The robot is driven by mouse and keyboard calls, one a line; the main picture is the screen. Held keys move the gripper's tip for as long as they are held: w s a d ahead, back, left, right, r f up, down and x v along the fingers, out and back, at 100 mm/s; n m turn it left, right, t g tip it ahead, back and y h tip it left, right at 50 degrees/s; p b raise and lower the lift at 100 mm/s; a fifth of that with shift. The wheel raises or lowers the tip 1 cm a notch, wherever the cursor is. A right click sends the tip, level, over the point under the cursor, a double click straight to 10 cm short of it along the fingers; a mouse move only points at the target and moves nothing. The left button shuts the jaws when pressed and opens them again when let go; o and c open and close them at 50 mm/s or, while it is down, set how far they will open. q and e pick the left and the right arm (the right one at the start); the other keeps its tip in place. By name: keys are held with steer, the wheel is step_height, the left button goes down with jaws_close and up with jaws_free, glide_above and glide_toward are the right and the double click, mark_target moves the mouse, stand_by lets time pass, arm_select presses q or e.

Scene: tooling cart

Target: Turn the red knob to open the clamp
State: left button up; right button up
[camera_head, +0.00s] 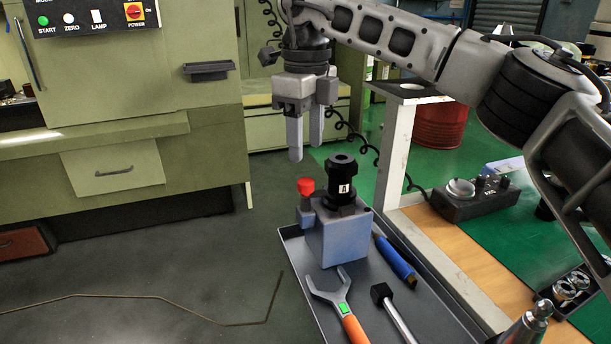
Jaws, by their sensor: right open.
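The red knob (306,187) sits on a short post at the left side of the clamp block. The clamp (337,236) is a grey-blue block standing upright on a dark tray (297,255), with a black cylindrical holder (343,184) on its top. My left gripper is not in view.
A wrench with an orange handle (352,328), a black-headed tool (393,308) and a blue-handled tool (394,261) lie on the tray. A white post (396,152) and a control box (476,197) are to the right. Green machine cabinets stand at the left.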

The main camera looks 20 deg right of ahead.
mark_target(306, 180)
step_height(306, 180, down, 7)
steer(key=shift+r, duration=0.1)
stand_by(0.3)
steer(key=c, duration=1)
